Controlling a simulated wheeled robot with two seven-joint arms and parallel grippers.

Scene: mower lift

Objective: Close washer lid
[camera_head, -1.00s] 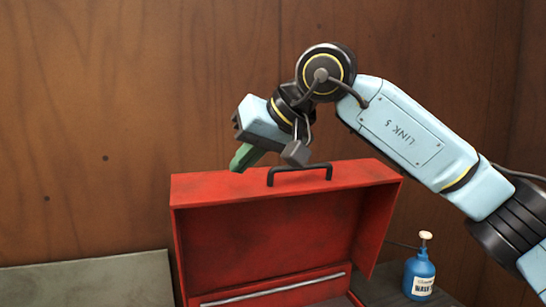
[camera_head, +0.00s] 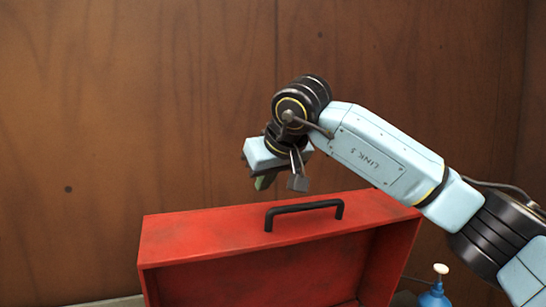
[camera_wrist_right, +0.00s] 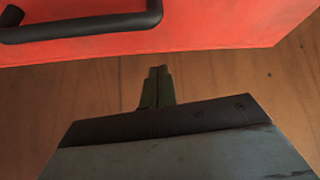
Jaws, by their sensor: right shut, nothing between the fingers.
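The red washer lid (camera_head: 200,234) stands raised and open in the head view, its hollow inside facing me. A black handle (camera_head: 304,207) sits on its top edge; the handle also shows at the top left of the right wrist view (camera_wrist_right: 90,27). My right gripper (camera_head: 264,182) is above and behind the lid's top edge, left of the handle. Its green fingers are together and empty, pointing down, and show in the wrist view (camera_wrist_right: 158,85) apart from the red lid. The washer's lower body is out of the head view. My left gripper is not seen.
A blue bottle with a pale cap (camera_head: 437,290) stands to the right of the lid, partly cut off by the frame. A brown wooden wall (camera_head: 130,110) is behind. A grey surface edge shows at the lower left.

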